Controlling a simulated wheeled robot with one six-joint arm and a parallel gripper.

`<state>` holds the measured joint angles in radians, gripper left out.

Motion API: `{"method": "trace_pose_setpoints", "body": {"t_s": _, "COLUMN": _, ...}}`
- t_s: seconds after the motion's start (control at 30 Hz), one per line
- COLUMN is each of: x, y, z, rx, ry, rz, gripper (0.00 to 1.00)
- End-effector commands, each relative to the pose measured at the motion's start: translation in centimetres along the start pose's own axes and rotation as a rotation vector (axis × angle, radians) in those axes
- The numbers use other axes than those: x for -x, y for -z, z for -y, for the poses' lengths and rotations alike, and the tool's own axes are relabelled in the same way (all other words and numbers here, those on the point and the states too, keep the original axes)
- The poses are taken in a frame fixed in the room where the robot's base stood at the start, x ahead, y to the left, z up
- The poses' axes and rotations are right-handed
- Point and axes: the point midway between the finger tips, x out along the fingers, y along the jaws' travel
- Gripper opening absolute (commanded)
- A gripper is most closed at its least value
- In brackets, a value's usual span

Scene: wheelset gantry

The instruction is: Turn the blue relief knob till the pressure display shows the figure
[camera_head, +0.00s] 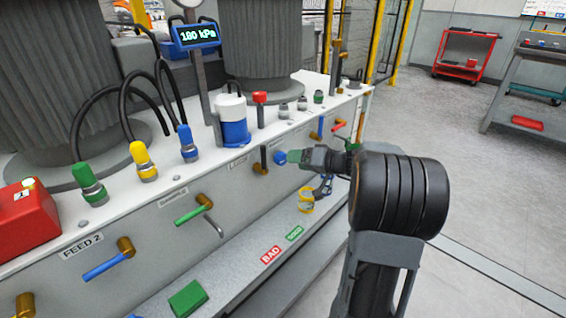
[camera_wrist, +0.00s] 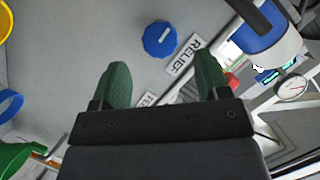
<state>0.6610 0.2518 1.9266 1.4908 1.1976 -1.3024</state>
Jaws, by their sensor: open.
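The blue relief knob (camera_wrist: 160,39) sits on the grey front panel, beside a RELIEF label (camera_wrist: 184,54). In the head view the knob (camera_head: 280,157) shows just left of my gripper's tips. My gripper (camera_wrist: 162,84) is open, with green fingertips apart and nothing between them. The knob lies ahead of the fingertips, roughly midway between them, and is not touched. In the head view my gripper (camera_head: 297,157) points left at the panel. The pressure display (camera_head: 198,34) stands on a post above the bench and reads 180 kPa.
A lever with a brass hub (camera_head: 261,166) is left of the knob. A blue and white canister (camera_head: 233,120) and a red-capped fitting (camera_head: 259,100) stand on the bench top above. A lower shelf carries BAD (camera_head: 270,254) and GOOD (camera_head: 294,233) labels and a yellow ring (camera_head: 306,201).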

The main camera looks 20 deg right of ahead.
Motion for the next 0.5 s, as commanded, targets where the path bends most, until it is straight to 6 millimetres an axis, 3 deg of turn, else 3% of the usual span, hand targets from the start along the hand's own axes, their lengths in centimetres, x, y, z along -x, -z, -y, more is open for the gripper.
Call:
{"method": "trace_pose_setpoints", "body": {"t_s": 0.2, "x": -3.7, "y": -0.2, "z": -0.1, "rx": 0.0, "ry": 0.001, "rz": 0.003, "gripper": 0.69}}
{"method": "trace_pose_setpoints", "body": {"t_s": 0.5, "x": -6.0, "y": 0.0, "z": 0.0, "rx": -0.001, "ry": -0.001, "rz": 0.001, "gripper": 0.69}}
